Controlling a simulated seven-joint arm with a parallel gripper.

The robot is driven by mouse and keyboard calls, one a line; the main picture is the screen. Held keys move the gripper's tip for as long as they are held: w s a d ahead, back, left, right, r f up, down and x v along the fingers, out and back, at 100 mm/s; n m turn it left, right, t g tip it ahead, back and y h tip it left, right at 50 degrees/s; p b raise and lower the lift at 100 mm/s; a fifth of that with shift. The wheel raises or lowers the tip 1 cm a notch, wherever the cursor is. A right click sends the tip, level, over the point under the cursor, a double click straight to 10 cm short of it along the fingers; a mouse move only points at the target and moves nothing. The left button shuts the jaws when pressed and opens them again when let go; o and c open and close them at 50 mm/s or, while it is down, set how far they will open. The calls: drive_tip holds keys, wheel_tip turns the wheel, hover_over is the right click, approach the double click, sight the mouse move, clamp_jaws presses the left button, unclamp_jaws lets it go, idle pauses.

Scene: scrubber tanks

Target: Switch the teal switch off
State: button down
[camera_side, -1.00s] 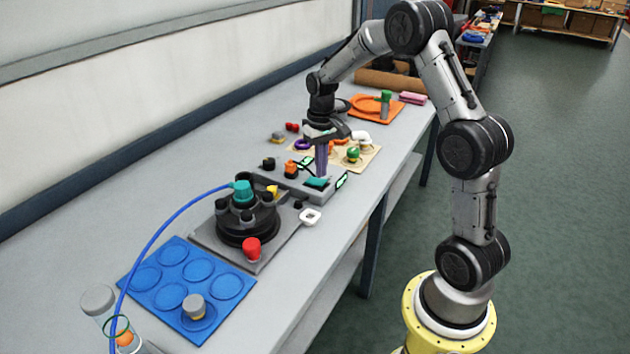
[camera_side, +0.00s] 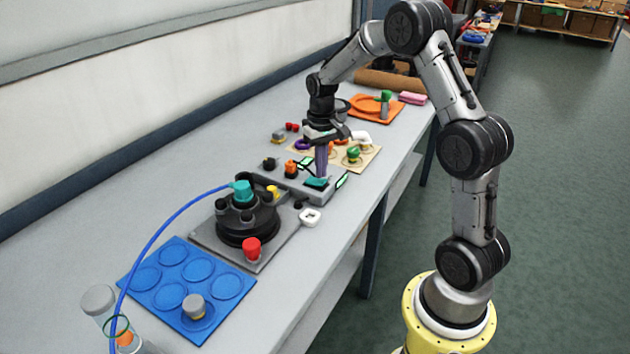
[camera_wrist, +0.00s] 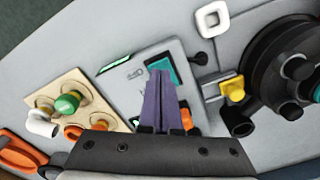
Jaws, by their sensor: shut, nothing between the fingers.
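The teal switch (camera_side: 316,183) is a flat teal rocker on a grey panel (camera_side: 313,195) with lit green strips. It also shows in the wrist view (camera_wrist: 161,70), partly hidden behind the fingertips. My gripper (camera_side: 321,176) is shut and empty, pointing down, with its purple fingertips at the switch. In the wrist view the closed fingers (camera_wrist: 159,76) overlap the near part of the teal rocker. I cannot tell for sure whether they touch it. The rocker's tilt is hard to read.
An orange knob (camera_side: 291,168) and a black knob (camera_side: 269,164) stand on the panel's left side. A black carousel (camera_side: 246,222) with a teal cap stands nearer the camera. A beige board (camera_side: 366,162) lies behind. A white square ring (camera_side: 310,217) lies near the front edge.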

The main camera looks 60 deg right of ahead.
sight(321, 182)
drive_tip(key=shift+f, duration=0.85)
idle(0.4)
drive_tip(key=shift+r, duration=3.55)
drive_tip(key=s+a+r+n+t, duration=0.3)
drive_tip(key=s+a+r, duration=0.2)
drive_tip(key=a+r, duration=0.75)
drive_tip(key=s+a+r+n+t, duration=0.2)
drive_tip(key=s+a, duration=0.3)
drive_tip(key=s, duration=0.4)
drive_tip(key=s+a+f+n, duration=0.1)
drive_tip(key=s+a+f, duration=0.1)
drive_tip(key=s+f, duration=0.3)
drive_tip(key=s, duration=0.3)
drive_tip(key=shift+s+f+t, duration=0.15)
drive_tip(key=shift+f+t, duration=0.05)
drive_tip(key=shift+t, duration=0.1)
